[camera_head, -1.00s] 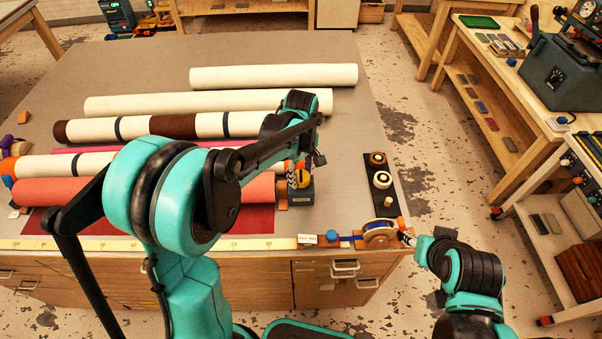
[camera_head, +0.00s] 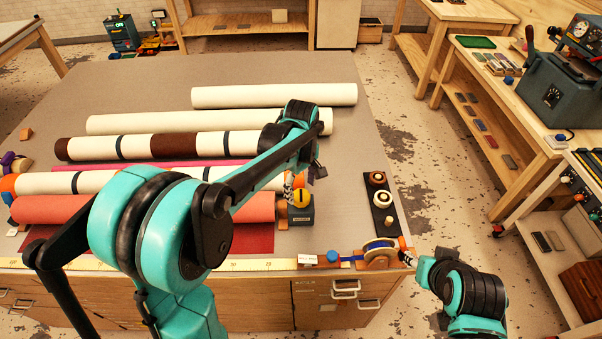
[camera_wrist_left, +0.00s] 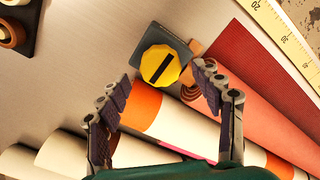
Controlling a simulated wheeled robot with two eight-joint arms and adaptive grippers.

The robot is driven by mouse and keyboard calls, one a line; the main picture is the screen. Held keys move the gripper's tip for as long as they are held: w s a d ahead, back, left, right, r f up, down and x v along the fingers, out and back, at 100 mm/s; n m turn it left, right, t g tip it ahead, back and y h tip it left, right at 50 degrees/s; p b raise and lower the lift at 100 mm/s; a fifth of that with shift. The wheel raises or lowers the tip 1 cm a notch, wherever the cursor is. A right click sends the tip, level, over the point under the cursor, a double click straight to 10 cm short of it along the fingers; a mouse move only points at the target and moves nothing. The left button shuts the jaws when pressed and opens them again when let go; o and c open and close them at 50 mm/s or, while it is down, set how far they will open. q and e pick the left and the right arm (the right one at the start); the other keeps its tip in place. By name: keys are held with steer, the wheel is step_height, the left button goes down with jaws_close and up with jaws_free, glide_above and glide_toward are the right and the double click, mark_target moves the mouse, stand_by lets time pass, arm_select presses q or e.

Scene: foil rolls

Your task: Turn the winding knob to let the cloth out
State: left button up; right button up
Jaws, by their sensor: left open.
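The winding knob (camera_head: 302,197) is yellow with a dark bar across its face. It sits on a dark grey block near the right ends of the rolls, and it shows clearly in the left wrist view (camera_wrist_left: 160,65). Dark red cloth (camera_head: 255,240) lies flat in front of a salmon roll (camera_head: 235,208); the cloth also shows in the wrist view (camera_wrist_left: 262,70). My left gripper (camera_wrist_left: 162,87) is open, its fingers either side of the knob in the picture. I see no contact. My right gripper (camera_head: 412,260) is by the table's front right corner; its jaws are unclear.
A cream roll with an orange band (camera_wrist_left: 142,104) lies beside the knob block. A black strip (camera_head: 379,203) with round pieces stands to the right. A ribbon spool (camera_head: 380,247) and a yellow ruler (camera_head: 230,265) lie along the front edge. The table's back right is clear.

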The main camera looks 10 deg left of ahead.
mark_target(300, 196)
arm_select(q)
step_height(300, 196, up, 9)
stand_by(0.3)
steer(key=shift+s, duration=0.1)
steer(key=s+a+f+m+t+b, duration=0.2)
steer(key=s+f+m+t+b, duration=0.1)
steer(key=s+f+m, duration=0.3)
steer(key=s+a+f+m+t+b, duration=0.2)
steer(key=s+f+m+t+b, duration=0.2)
steer(key=s, duration=0.7)
step_height(300, 196, down, 3)
steer(key=shift+r+m+b, duration=0.1)
steer(key=shift+m+b, duration=0.65)
steer(key=shift+m, duration=0.45)
